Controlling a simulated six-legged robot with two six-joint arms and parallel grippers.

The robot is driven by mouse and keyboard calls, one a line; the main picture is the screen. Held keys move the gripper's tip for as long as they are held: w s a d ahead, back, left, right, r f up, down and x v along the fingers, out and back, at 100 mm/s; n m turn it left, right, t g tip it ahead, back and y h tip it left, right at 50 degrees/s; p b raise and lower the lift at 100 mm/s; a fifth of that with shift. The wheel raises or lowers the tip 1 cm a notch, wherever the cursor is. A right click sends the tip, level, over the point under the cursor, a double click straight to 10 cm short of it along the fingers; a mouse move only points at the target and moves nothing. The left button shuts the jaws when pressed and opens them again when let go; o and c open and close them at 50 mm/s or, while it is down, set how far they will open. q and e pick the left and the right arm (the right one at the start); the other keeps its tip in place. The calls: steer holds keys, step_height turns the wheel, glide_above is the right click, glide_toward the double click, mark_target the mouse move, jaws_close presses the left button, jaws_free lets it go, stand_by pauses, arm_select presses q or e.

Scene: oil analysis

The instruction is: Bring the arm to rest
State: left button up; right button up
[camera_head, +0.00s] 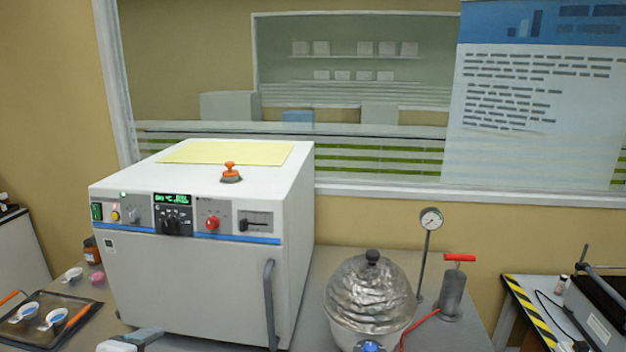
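A dark tray (75,340) with small white dishes lies at lower left, near a brown bottle (92,250). A gauge (431,219) on a stem and a red-handled pump (452,295) stand right of the vessel. A grey object (130,341) is cut off below.

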arm_select(q)
steer(key=s+d+f+m+g+h, duration=0.1)
steer(key=d+f+m+g, duration=0.2)
steer(key=f, duration=0.8)
steer(key=s+d+f+m+g+h, duration=0.1)
steer(key=s+d+f+g, duration=0.3)
steer(key=f, duration=0.7)
steer(key=s+d+f+m+g+h, duration=0.1)
steer(key=s+d+f+m+g, duration=0.1)
steer(key=s+d+f+m, duration=0.3)
steer(key=s+d+f+m+g+h, duration=0.1)
steer(key=s+d+f+m+g, duration=0.1)
steer(key=s+d+f+m, duration=0.3)
steer(key=s+f+m, duration=0.1)
steer(key=s+f, duration=0.2)
steer(key=f, duration=0.2)
steer(key=shift+s+d+f, duration=0.2)
steer(key=shift+d+f, duration=0.15)
steer(key=shift+d, duration=0.05)
steer(key=shift+w, duration=0.1)
